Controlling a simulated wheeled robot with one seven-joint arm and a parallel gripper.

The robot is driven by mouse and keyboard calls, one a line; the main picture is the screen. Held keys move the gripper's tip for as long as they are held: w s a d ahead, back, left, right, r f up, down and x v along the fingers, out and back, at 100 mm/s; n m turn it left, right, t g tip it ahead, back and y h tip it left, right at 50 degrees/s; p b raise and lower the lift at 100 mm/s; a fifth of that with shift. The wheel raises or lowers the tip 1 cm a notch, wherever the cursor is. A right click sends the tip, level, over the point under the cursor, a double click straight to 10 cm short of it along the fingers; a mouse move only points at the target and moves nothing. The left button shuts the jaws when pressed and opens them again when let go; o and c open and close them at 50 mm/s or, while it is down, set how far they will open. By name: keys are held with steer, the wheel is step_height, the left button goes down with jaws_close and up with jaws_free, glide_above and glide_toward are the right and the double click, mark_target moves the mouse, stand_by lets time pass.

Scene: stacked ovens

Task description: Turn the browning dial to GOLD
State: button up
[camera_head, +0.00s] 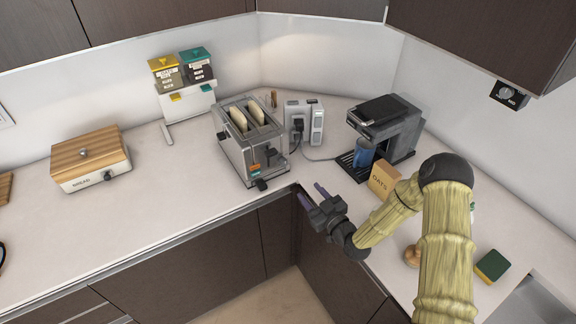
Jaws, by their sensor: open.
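The silver toaster (232,158) stands on the counter at the picture's middle, with slices of bread upright in its slots. Its front carries a dark dial (270,155) and a small orange patch below left of it; the dial's markings and pointer are too small to read. A black tab (261,185) sits low on the front. My gripper (313,194) is open and empty, in front of the counter edge and to the right of the toaster. Its two purple-grey fingers point up-left towards the toaster and are apart from it.
A coffee machine (400,128) with a blue cup (365,152) and an oats box (383,181) stand right. A socket unit (304,118) is behind. A wooden-lidded box (90,160) and dispensers (182,75) are left. A sponge (492,266) lies lower right.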

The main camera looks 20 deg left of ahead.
mark_target(285, 164)
steer(key=p+x, duration=0.3)
steer(key=x, duration=1.1)
steer(key=shift+p, duration=0.4)
steer(key=shift+s, duration=0.1)
steer(key=c, duration=1)
